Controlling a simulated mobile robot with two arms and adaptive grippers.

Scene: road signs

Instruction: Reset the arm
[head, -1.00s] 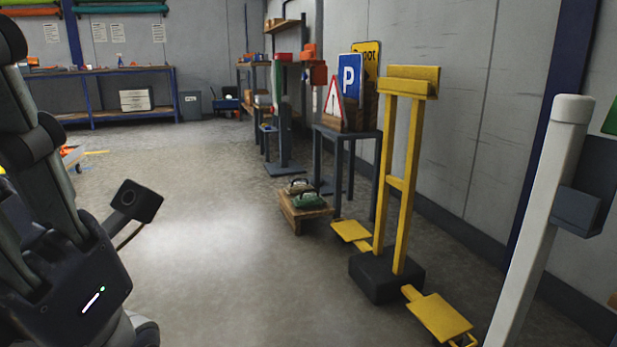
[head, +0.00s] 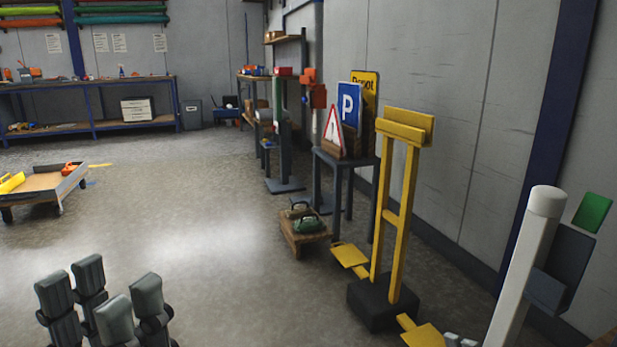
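My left gripper (head: 103,297) points up at the bottom left of the head view. Its dark grey fingers stand apart with nothing between them, over bare floor. Small grey tips at the bottom edge, right of centre, look like my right gripper (head: 460,341). Most of it is cut off by the frame, so its opening does not show. The task names no other object.
A yellow stand (head: 397,215) on a black base and a white post (head: 525,265) are close on the right. Signs stand on a table (head: 345,160) by the wall. A low wooden platform (head: 304,236) holds green-handled items. A cart (head: 45,183) is left; mid-floor is clear.

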